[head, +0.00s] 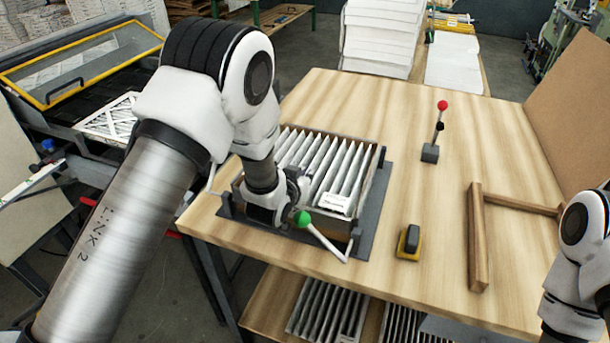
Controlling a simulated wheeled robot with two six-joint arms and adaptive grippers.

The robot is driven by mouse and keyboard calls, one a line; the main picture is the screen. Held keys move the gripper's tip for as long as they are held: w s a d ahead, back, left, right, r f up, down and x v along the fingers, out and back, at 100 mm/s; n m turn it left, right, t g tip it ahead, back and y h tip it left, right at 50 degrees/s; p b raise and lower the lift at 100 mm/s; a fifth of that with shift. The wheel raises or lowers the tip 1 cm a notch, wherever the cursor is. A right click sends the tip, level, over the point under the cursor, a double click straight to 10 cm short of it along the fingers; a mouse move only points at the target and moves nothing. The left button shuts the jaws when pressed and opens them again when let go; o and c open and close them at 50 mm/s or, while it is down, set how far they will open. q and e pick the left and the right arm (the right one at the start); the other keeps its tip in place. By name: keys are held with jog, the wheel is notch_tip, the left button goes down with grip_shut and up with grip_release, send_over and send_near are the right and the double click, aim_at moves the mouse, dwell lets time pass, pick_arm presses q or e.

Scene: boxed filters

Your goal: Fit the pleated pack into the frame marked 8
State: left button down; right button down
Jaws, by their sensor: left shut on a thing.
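The pleated pack (345,163), with white pleats and a small white label, lies on the table inside a brown-edged frame (236,190). The frame rests in a dark fixture (366,228). I cannot tell whether the pack is fully seated, and no mark 8 is legible. My left gripper (296,188) is at the pack's near left part, shut on it; my own wrist hides the fingertips and that corner. My right arm shows at the right edge, but its gripper is out of view.
A green-knobbed lever (302,218) is beside my left wrist. A red-knobbed lever (441,106), a yellow-black block (409,242) and a wooden bracket (477,238) stand on the table. More pleated filters (328,311) lie on the shelf below.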

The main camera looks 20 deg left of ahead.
pick_arm(q)
jog(key=c, duration=1.5)
grip_release()
jog(key=shift+r, duration=0.1)
jog(key=shift+r+p, duration=1.5)
jog(key=shift+r, duration=0.75)
jog(key=o, duration=0.6)
jog(key=shift+c, duration=0.2)
